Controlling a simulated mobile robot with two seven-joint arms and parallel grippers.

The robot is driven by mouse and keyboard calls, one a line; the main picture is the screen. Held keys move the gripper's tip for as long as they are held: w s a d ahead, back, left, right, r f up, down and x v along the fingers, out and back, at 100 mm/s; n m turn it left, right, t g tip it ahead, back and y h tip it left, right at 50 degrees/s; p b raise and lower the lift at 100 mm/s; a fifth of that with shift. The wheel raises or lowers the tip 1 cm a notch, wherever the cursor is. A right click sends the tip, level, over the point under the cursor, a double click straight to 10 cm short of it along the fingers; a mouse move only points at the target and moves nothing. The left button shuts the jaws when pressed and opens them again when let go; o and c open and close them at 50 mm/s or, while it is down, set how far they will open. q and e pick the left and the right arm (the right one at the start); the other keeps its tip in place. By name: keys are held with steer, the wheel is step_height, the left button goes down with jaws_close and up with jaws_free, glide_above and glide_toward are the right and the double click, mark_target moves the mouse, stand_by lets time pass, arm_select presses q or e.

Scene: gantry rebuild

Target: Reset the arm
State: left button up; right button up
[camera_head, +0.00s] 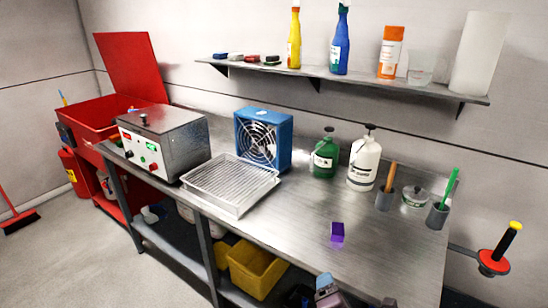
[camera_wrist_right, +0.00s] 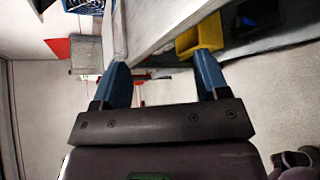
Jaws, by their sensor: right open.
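My right gripper (camera_wrist_right: 160,70) shows in the right wrist view with its two blue fingers spread wide apart. Nothing is between the fingers. It is beside the front edge of the metal workbench, whose edge and side run past the fingertips in that view. In the head view only a small grey-purple part of my arm shows at the bottom edge, in front of the steel workbench (camera_head: 290,215). My left gripper is not in either view.
On the bench are a grey device (camera_head: 165,145), a wire-rack tray (camera_head: 230,183), a blue fan (camera_head: 263,140), a green bottle (camera_head: 325,155), a white bottle (camera_head: 364,162) and a purple block (camera_head: 337,232). A yellow bin (camera_head: 255,268) is below. The bench's front right is clear.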

steer(key=s+d+f+m+g, duration=0.1)
steer(key=s+d+f+m, duration=0.5)
steer(key=m, duration=0.5)
steer(key=s+d+f+m+g, duration=0.1)
steer(key=s+d+f+m, duration=0.5)
steer(key=m, duration=0.5)
steer(key=s+d, duration=0.2)
steer(key=s, duration=0.1)
steer(key=shift+s+d+m+y, duration=0.3)
steer(key=shift+s+d+m, duration=0.05)
steer(key=shift+m, duration=0.05)
